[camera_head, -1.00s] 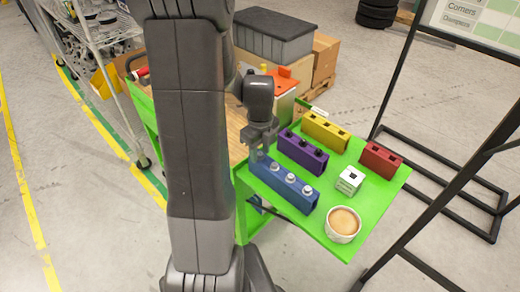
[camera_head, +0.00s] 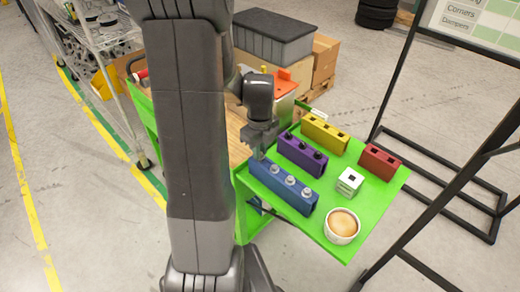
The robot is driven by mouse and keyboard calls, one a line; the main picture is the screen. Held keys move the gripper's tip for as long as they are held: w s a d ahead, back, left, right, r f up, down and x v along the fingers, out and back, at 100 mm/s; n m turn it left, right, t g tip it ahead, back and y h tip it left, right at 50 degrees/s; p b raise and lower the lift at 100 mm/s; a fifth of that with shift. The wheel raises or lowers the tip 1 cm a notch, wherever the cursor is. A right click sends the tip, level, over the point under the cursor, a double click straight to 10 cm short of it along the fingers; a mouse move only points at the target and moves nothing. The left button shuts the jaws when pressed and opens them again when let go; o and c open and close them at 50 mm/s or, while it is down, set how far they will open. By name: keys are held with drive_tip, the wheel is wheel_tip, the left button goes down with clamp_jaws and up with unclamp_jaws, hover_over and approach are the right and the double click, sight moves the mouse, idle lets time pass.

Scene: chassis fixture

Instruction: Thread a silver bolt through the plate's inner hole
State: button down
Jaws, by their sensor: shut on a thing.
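A blue block (camera_head: 299,200) lies along the near left side of the green tray. Three silver bolts stand in its top: one close to my gripper (camera_head: 275,168), one in the middle (camera_head: 290,180), and one nearer the right end (camera_head: 306,192). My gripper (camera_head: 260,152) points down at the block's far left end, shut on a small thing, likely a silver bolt. The fingers hide most of it, and I cannot tell whether it is still in the block. I cannot make out the plate or its inner hole.
The green tray (camera_head: 374,214) also holds a purple block (camera_head: 303,157) with dark bolts, a yellow block (camera_head: 325,134), a red block (camera_head: 380,163), a white cube (camera_head: 350,182) and a round cup (camera_head: 342,226). A black stand frame is at the right.

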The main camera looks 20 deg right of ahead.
drive_tip(key=shift+r+p, duration=2.05)
drive_tip(key=shift+r, duration=1)
